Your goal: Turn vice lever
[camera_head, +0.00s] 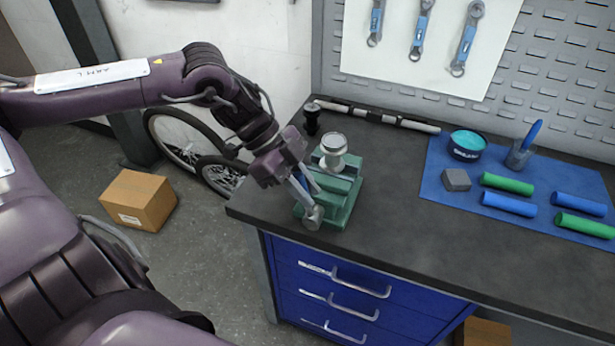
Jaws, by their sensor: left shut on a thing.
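A green vice (344,196) stands on the dark workbench near its left front corner. A round silver piece (334,145) sits on top of it. The metal vice lever (313,216) is at the vice's front left, its rounded end showing below my fingers. My left gripper (306,192) reaches in from the left and is shut on the lever. The gripper's fingers hide part of the lever. My right gripper is out of view.
On the workbench (400,235), a blue mat (440,170) holds green and blue cylinders, a grey block (456,180), a teal-topped tin (467,145) and a cup (519,155). A bar (375,117) lies behind the vice. A cardboard box (139,200) and bike wheels are on the floor.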

